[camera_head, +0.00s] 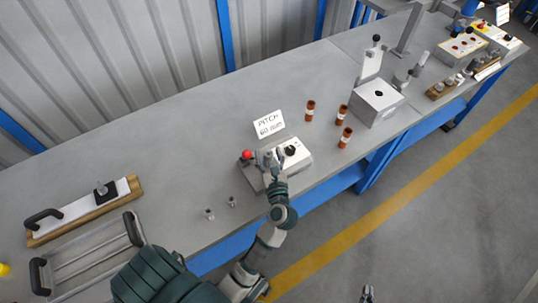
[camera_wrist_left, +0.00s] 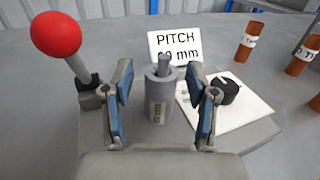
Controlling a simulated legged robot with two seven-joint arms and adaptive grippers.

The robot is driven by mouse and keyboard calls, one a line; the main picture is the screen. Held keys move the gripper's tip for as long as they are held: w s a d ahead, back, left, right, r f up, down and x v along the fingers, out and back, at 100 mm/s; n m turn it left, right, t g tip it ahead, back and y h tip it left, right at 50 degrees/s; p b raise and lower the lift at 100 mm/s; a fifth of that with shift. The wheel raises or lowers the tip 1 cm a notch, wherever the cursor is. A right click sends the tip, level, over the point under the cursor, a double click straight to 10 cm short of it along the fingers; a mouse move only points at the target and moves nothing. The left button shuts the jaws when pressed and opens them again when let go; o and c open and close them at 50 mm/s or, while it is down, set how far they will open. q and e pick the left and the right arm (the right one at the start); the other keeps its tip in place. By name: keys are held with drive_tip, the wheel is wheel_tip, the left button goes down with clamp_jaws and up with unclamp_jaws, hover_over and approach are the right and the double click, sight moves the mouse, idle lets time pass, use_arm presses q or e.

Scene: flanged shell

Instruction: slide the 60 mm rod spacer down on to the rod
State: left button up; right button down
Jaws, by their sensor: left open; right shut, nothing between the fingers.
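A grey cylindrical spacer (camera_wrist_left: 159,98) stands upright in the left wrist view, with printing on its side that is hard to read. The rod (camera_wrist_left: 163,63) sticks out of its top, so the spacer sits around the rod. How far down its lower end reaches is not clear. My left gripper (camera_head: 271,160) is over the grey fixture (camera_head: 299,157); its open fingers stand on either side of the spacer, apparently with gaps. My right gripper (camera_head: 367,292) is shut and empty, low in the head view, away from the table.
A red-knobbed lever (camera_wrist_left: 56,36) stands left of the rod and a black knob (camera_wrist_left: 225,90) right. Behind is a "PITCH 60 mm" card (camera_head: 269,124). Two small grey cylinders (camera_head: 209,213) (camera_head: 232,201) stand nearer the front edge. Three brown tubes (camera_head: 310,110) stand right.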

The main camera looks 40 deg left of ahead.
sight(270, 160)
use_arm(q)
drive_tip(key=v, duration=0.7)
drive_tip(key=shift+s+d, duration=0.1)
drive_tip(key=shift+d, duration=0.15)
drive_tip(key=shift+f, duration=0.1)
